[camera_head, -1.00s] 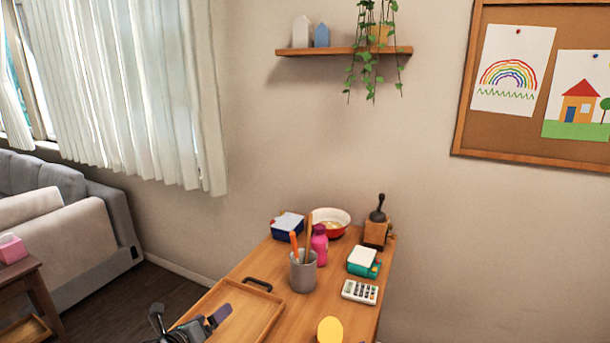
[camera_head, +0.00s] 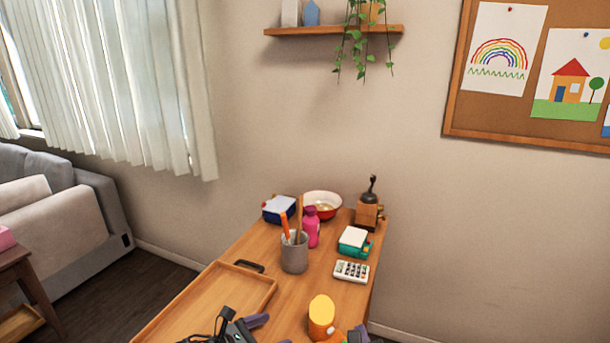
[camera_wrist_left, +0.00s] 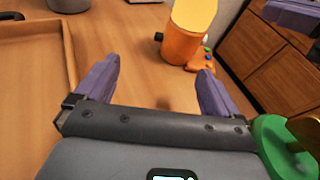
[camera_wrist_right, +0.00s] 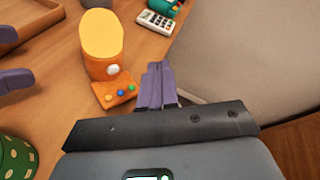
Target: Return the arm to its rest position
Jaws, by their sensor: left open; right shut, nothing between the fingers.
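My left gripper (camera_head: 270,331) is at the bottom of the head view, above the wooden table (camera_head: 205,298). Its purple fingers are spread and empty in the left wrist view (camera_wrist_left: 156,78). My right gripper (camera_head: 360,332) shows at the bottom edge of the head view, right of the orange object. In the right wrist view its fingers (camera_wrist_right: 155,75) are together with nothing between them, beside the table edge. Most of both arms is outside the head view.
An orange object with a yellow top (camera_head: 321,315) stands between the grippers. A green dotted object (camera_wrist_right: 14,152) is close by. A wooden tray (camera_head: 262,297), grey cup (camera_head: 294,254), pink bottle (camera_head: 311,228), calculator (camera_head: 351,271) and grinder (camera_head: 368,212) are farther back.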

